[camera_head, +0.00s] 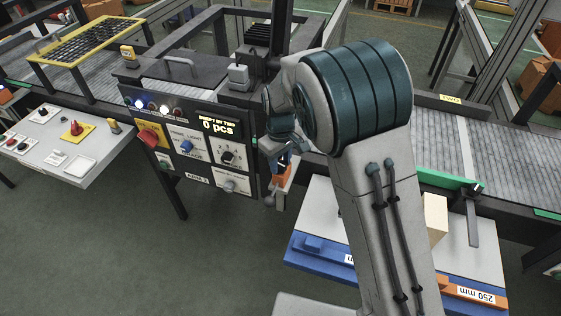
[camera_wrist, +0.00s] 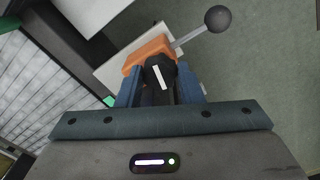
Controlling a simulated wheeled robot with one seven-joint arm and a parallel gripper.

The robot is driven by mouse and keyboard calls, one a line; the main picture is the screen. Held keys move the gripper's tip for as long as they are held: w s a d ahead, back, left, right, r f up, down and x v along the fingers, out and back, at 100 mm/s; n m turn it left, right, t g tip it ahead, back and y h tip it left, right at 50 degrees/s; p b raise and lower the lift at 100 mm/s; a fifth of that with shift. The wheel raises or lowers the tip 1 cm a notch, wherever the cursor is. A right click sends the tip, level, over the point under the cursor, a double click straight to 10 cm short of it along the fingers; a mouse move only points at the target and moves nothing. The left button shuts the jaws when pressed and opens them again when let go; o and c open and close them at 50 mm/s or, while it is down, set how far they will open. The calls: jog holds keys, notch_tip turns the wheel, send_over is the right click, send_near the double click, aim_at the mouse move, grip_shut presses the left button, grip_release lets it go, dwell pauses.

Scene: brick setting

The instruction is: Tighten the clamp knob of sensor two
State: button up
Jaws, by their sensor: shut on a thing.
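My gripper (camera_wrist: 160,92) has its blue fingers on either side of a black knob (camera_wrist: 159,68) with a white bar mark, in the wrist view. The knob sits at an orange block (camera_wrist: 147,50), from which a grey rod with a dark ball end (camera_wrist: 217,19) sticks out. In the head view my gripper (camera_head: 284,160) is just right of the control panel, mostly hidden by my arm. The orange block (camera_head: 283,173) and ball (camera_head: 269,201) show below it. I cannot read a sensor number on this part.
The control panel (camera_head: 205,120) with several knobs stands close on the left. The conveyor (camera_head: 430,140) runs behind, with a yellow "TWO" tag (camera_head: 450,98). Floor at lower left is clear.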

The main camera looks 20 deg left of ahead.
aim_at(280, 164)
jog(key=m+b, duration=0.1)
jog(key=m, duration=0.9)
jog(key=shift+m+b, duration=0.3)
jog(key=shift+m, duration=0.1)
jog(key=shift+a+m, duration=0.1)
jog(key=shift+m, duration=1.5)
jog(key=o, duration=1)
jog(key=shift+c, duration=0.2)
jog(key=shift+r, duration=0.1)
notch_tip(280, 164, up, 14)
jog(key=b, duration=0.1)
